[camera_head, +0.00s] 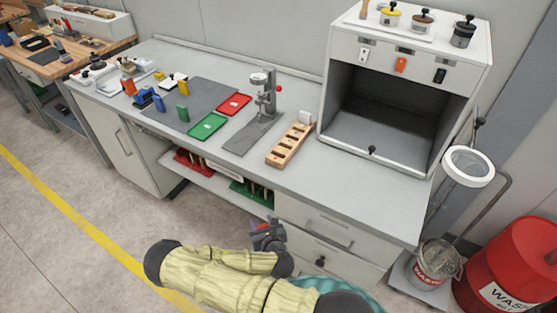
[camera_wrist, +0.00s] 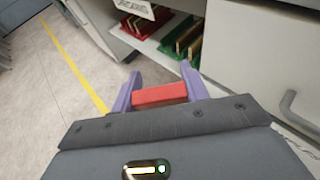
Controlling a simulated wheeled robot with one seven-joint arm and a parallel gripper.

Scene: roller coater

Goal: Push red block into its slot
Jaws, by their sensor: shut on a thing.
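The red block (camera_wrist: 160,95) is a small bar held crosswise between the two purple fingers of my gripper (camera_wrist: 158,84). In the head view my gripper (camera_head: 264,227) is low in front of the bench drawers, below the worktop; the block is too small there to make out clearly. A wooden rack with several slots (camera_head: 290,145) lies on the worktop, near its front edge, left of the open cabinet. Which slot belongs to the red block cannot be told. The rack is out of the wrist view.
The worktop (camera_head: 345,185) is clear right of the rack. A small press stand (camera_head: 268,95), a red tray (camera_head: 234,104) and a green tray (camera_head: 207,126) sit left of it. Lower drawers (camera_head: 318,230) stand behind my gripper. A red waste drum (camera_head: 515,265) is at right.

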